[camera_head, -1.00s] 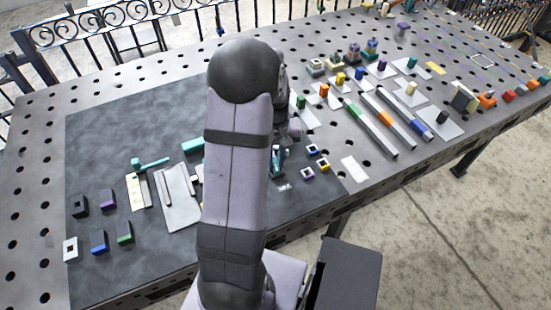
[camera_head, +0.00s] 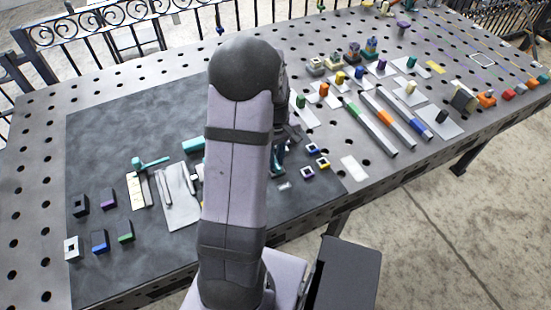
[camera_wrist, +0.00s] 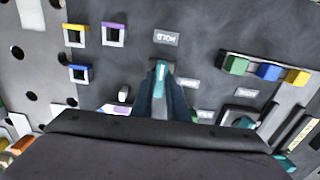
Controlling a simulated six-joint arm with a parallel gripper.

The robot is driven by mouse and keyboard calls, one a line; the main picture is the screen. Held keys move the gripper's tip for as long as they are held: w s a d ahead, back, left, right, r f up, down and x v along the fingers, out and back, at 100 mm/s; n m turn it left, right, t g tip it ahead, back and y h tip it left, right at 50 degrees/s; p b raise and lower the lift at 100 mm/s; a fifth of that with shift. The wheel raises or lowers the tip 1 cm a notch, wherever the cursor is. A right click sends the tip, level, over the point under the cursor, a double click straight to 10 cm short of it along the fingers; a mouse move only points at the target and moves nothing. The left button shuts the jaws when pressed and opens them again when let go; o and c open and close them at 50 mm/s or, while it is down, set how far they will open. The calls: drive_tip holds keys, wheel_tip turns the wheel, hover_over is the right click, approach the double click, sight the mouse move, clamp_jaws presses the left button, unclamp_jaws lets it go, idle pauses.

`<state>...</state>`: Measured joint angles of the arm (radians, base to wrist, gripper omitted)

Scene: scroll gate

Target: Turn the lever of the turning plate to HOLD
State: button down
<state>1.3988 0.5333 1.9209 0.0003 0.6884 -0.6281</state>
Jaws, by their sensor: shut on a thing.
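The teal lever (camera_wrist: 160,77) of the turning plate is between my gripper's fingers (camera_wrist: 160,88) in the wrist view. The fingers are shut on it. The lever's tip points up in that view, toward the HOLD label (camera_wrist: 166,38), with a small gap between them. The HOLD lettering appears upside down. A second label (camera_wrist: 188,83) lies just right of the fingers. The plate's body and pivot are mostly hidden by my gripper. In the head view my arm covers most of this spot, and teal shows beside it (camera_head: 277,158).
A row of green, blue and yellow blocks (camera_wrist: 264,68) lies at the right of the wrist view. Several square rings, one purple (camera_wrist: 113,34), lie at upper left. Another teal part (camera_wrist: 245,122) sits below a further label (camera_wrist: 247,92). Dark mat is clear around HOLD.

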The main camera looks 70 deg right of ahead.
drive_tip(key=c, duration=1.7)
unclamp_jaws()
drive_tip(key=shift+d, duration=0.1)
drive_tip(key=shift+r, duration=0.15)
drive_tip(key=shift+r+b, duration=0.95)
drive_tip(key=shift+r, duration=2.65)
drive_tip(key=w+a+n, duration=0.4)
drive_tip(key=w+a, duration=1.3)
drive_tip(key=a, duration=0.1)
drive_tip(key=a+n, duration=0.1)
drive_tip(key=a, duration=0.6)
drive_tip(key=s+a+f+n, duration=0.1)
drive_tip(key=a+n, duration=0.1)
drive_tip(key=a, duration=0.5)
drive_tip(key=a+f+n, duration=0.1)
drive_tip(key=a, duration=0.6)
drive_tip(key=shift+s+a+f+n, duration=0.25)
drive_tip(key=shift+s+a+n, duration=0.05)
drive_tip(key=shift+s+n, duration=0.1)
